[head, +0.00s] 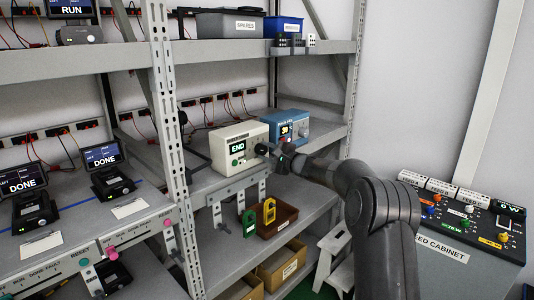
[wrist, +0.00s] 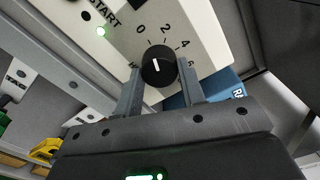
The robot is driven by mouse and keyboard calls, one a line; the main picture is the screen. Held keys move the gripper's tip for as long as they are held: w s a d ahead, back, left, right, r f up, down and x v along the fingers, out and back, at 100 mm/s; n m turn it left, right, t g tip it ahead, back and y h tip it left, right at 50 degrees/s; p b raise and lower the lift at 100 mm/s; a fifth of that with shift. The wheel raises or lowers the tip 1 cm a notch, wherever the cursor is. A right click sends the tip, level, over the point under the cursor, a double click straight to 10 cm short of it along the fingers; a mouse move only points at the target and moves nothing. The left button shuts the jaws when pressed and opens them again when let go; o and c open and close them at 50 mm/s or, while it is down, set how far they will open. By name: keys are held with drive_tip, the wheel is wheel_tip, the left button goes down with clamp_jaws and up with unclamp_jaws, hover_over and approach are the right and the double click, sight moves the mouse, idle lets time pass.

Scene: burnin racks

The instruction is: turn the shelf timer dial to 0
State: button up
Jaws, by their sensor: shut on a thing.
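The shelf timer is a cream box (head: 228,157) on the middle shelf in the head view, with a green END display (head: 237,147). Its round black dial (wrist: 158,67) shows close up in the wrist view, with numbers 0, 2, 4 and 6 around it. The dial's white pointer line points up and slightly left, around the gap between 0 and 2; I cannot tell exactly where it stops. My gripper (wrist: 160,85) has one finger on each side of the dial and is shut on it. In the head view my gripper (head: 270,150) meets the box's right front.
A blue box (head: 302,123) with a lit display stands right behind the timer. A rack post (head: 165,95) rises to its left. A brown tray (head: 282,220) and yellow and green pieces sit on the shelf below. A labelled cabinet (head: 450,245) stands at the right.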

drive_tip(key=shift+f+n, duration=0.1)
drive_tip(key=shift+n, duration=1.1)
drive_tip(key=o, duration=1)
drive_tip(key=v, duration=1.1)
drive_tip(key=shift+a, duration=0.1)
